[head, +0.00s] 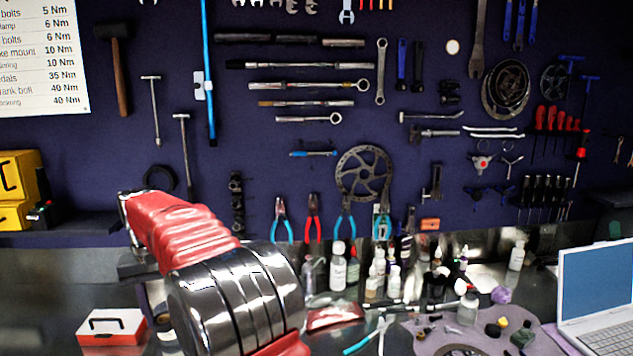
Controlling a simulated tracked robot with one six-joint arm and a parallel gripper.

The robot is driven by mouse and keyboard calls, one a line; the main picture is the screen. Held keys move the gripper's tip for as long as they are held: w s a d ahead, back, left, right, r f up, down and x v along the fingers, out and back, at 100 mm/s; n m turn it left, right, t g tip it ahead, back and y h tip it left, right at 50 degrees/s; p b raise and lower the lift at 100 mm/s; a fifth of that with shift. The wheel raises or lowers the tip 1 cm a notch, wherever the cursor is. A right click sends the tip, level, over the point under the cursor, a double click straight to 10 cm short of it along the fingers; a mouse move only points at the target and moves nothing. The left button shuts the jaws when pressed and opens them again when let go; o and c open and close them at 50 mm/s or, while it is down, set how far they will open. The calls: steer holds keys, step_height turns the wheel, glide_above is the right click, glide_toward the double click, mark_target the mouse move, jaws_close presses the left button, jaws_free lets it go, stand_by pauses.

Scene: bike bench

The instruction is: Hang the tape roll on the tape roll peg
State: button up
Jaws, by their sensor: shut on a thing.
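My red and shiny metal arm fills the lower left of the head view and reaches up and left over the bench. Its gripper and fingertips cannot be made out; the arm's own links cover that area. A black ring (160,178) shows against the dark wall just above the red link, with its lower part hidden. I cannot tell whether it is the tape roll or another round thing. No tape roll is clearly seen elsewhere, and I cannot pick out the tape roll peg.
The dark tool wall (290,180) carries wrenches, pliers and a brake disc (363,173). Several bottles (338,268) stand along the bench's back. A red and white box (111,327) is at the lower left, a laptop (597,295) at the right, yellow boxes (18,190) at the far left.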

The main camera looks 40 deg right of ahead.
steer(key=w+d+r+m+t+h, duration=0.2)
steer(key=w+d+r+t, duration=0.15)
steer(key=d, duration=0.85)
steer(key=w+d+r+m+t+h, duration=0.15)
steer(key=d+r+t, duration=0.35)
steer(key=d, duration=0.7)
steer(key=s+d+r+m+t+h, duration=0.1)
steer(key=s+d+r+t+h, duration=0.2)
steer(key=s+d+r, duration=0.2)
steer(key=s+d+r+m+t+h, duration=0.2)
steer(key=s+d+r, duration=0.3)
steer(key=d+r, duration=0.5)
steer(key=shift+s+d+t+h, duration=0.3)
steer(key=shift+d+t+h, duration=0.45)
steer(key=shift+w+d+m, duration=0.1)
steer(key=shift+w+m, duration=0.1)
steer(key=shift+m, duration=0.05)
steer(key=shift+f+x, duration=0.15)
steer(key=shift+x, duration=1.2)
steer(key=shift+f+x, duration=0.2)
steer(key=shift+x, duration=1.15)
steer(key=shift+f+x, duration=0.15)
steer(key=shift+x, duration=1.2)
